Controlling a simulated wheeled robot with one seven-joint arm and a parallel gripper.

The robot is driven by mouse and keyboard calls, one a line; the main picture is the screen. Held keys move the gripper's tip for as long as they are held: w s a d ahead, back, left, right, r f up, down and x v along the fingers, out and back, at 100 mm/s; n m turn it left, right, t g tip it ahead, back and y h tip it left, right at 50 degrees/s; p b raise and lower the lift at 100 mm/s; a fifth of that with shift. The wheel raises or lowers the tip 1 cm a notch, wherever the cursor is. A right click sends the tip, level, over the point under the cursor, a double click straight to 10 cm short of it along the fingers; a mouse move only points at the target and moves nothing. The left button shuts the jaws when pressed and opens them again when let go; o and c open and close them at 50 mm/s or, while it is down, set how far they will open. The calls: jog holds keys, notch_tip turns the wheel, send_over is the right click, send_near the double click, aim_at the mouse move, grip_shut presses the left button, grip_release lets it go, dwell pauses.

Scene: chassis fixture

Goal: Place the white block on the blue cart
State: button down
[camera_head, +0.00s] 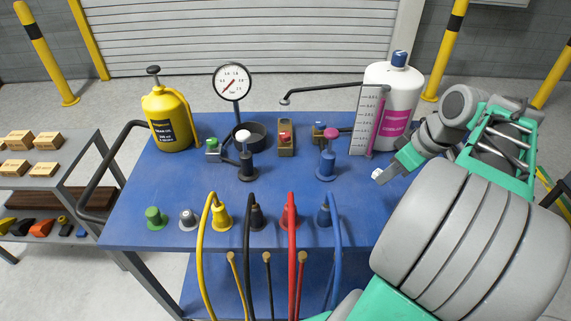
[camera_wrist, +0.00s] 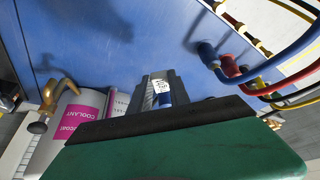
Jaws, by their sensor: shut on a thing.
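The white block (camera_head: 377,175) shows as a small pale piece at the tip of my gripper (camera_head: 384,171). In the wrist view the white block (camera_wrist: 161,87), with dark marks on its face, sits between the two fingers of my gripper (camera_wrist: 158,82), which is shut on it. The blue cart (camera_head: 285,185) fills the middle of the head view; its top also shows in the wrist view (camera_wrist: 150,35). The block is over the right part of the cart top. I cannot tell how large the gap beneath it is.
A white coolant bottle (camera_head: 404,95) stands close behind my gripper. The yellow oil can (camera_head: 168,122), pressure gauge (camera_head: 232,83) and several valves stand at the back. Coloured hoses (camera_head: 292,250) line the front edge. Bare blue surface lies left of my gripper.

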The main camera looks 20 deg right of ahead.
jog(key=s+d, duration=0.2)
jog(key=s, duration=0.1)
jog(key=p, duration=0.2)
send_over(399, 186)
jog(key=s, duration=0.1)
jog(key=shift+n, duration=0.3)
jog(key=f, duration=0.9)
jog(key=shift+s+d+f, duration=0.1)
jog(key=shift+d+f, duration=0.15)
jog(key=shift+f, duration=0.15)
notch_tip(399, 186, down, 2)
jog(key=shift+f+p, duration=0.25)
jog(key=shift+p, duration=0.35)
jog(key=shift+f, duration=0.45)
jog(key=c, duration=1.2)
grip_release()
jog(key=shift+r, duration=0.1)
jog(key=shift+c, duration=0.2)
